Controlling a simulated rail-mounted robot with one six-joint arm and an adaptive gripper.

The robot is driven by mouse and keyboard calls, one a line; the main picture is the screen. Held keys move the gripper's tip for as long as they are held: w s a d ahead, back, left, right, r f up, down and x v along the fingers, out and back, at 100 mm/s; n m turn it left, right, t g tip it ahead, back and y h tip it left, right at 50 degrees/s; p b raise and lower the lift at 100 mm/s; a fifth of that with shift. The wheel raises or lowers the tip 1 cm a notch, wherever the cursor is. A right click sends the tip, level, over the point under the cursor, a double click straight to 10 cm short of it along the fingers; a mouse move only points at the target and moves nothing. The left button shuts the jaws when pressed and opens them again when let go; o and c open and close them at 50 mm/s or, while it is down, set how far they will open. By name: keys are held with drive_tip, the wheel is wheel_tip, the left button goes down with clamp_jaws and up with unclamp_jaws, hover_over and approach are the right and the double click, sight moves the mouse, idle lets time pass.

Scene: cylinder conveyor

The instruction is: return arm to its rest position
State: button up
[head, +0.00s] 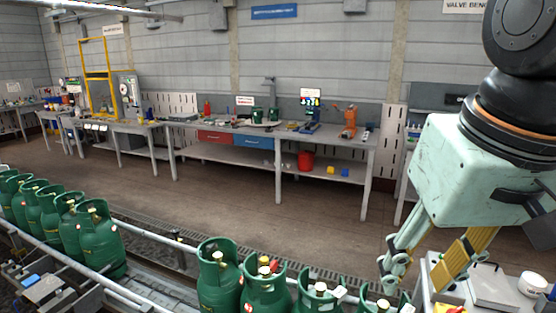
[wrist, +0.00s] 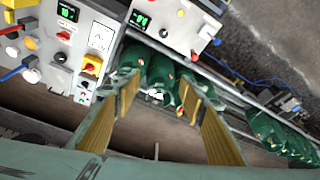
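My gripper (head: 415,278) hangs from the arm at the right of the head view, fingers pointing down. In the wrist view its two yellow-padded fingers (wrist: 160,90) stand apart with nothing held between them. Green gas cylinders (head: 265,293) stand on the conveyor below and left of it; some show beyond the fingertips in the wrist view (wrist: 160,72). Another group of green cylinders (head: 98,238) stands further left on the conveyor. Whether the fingertips touch any cylinder cannot be told.
The conveyor rail (head: 150,235) runs along the front. A panel with displays and knobs (wrist: 75,40) is close to the gripper at the upper left of the wrist view. A workbench (head: 325,178) with tools stands along the back wall. The brown floor (head: 230,205) between is clear.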

drive_tip(key=s+d+f, duration=0.1)
drive_tip(key=s+f, duration=0.1)
drive_tip(key=s, duration=0.6)
drive_tip(key=shift+f, duration=0.2)
